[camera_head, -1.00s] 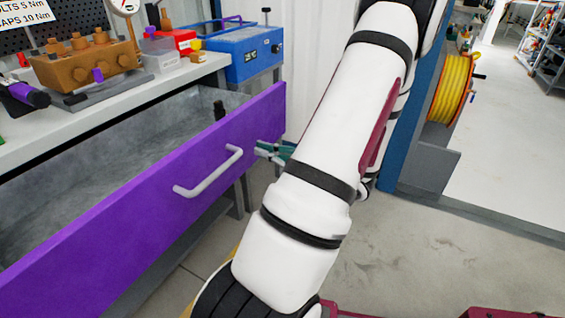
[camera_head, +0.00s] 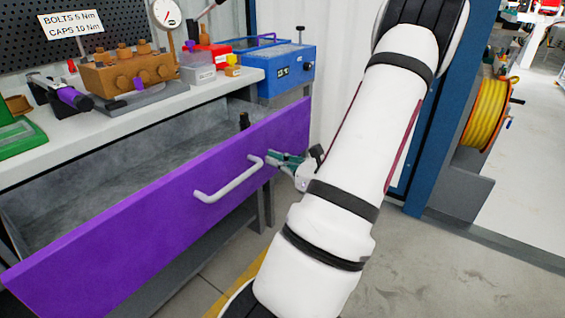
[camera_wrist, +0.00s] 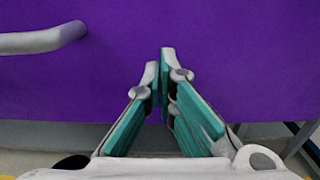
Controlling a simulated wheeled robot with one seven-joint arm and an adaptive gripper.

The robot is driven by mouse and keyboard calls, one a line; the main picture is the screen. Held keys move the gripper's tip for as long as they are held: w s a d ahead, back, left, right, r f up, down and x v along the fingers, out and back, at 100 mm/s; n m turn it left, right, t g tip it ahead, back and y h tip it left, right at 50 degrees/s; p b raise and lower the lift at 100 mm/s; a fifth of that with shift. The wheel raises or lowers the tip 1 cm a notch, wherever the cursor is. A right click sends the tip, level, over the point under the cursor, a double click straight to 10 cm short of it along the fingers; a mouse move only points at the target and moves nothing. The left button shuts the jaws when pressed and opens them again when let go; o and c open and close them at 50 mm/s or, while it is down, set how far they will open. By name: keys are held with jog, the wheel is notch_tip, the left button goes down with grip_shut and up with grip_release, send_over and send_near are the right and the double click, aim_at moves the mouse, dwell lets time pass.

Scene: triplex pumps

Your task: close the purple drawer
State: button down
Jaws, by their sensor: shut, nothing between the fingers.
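The purple drawer (camera_head: 130,240) stands pulled out from under the workbench, and its grey inside shows behind the front panel. Its pale bar handle (camera_head: 230,180) is on the front panel. My gripper (camera_head: 270,157) is at the right part of the drawer front, to the right of the handle. In the wrist view, the gripper's fingertips (camera_wrist: 161,62) are together with nothing between them, pointing at the purple panel (camera_wrist: 230,50). They are very close to it; I cannot tell if they touch. The handle (camera_wrist: 45,40) is at the upper left there.
The workbench top (camera_head: 130,118) holds a brown pump block (camera_head: 125,72), a green case (camera_head: 20,135) and small bins. A blue box (camera_head: 275,68) stands at the bench's far end. A blue post (camera_head: 440,120) and a yellow hose reel (camera_head: 485,112) are at right. Floor at lower right is clear.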

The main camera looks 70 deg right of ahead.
jog(key=p+x, duration=0.2)
jog(key=x, duration=2.1)
jog(key=shift+w+f, duration=0.1)
jog(key=shift+w, duration=0.1)
jog(key=shift+w+d, duration=0.25)
jog(key=shift+w, duration=0.45)
jog(key=shift+w, duration=0.1)
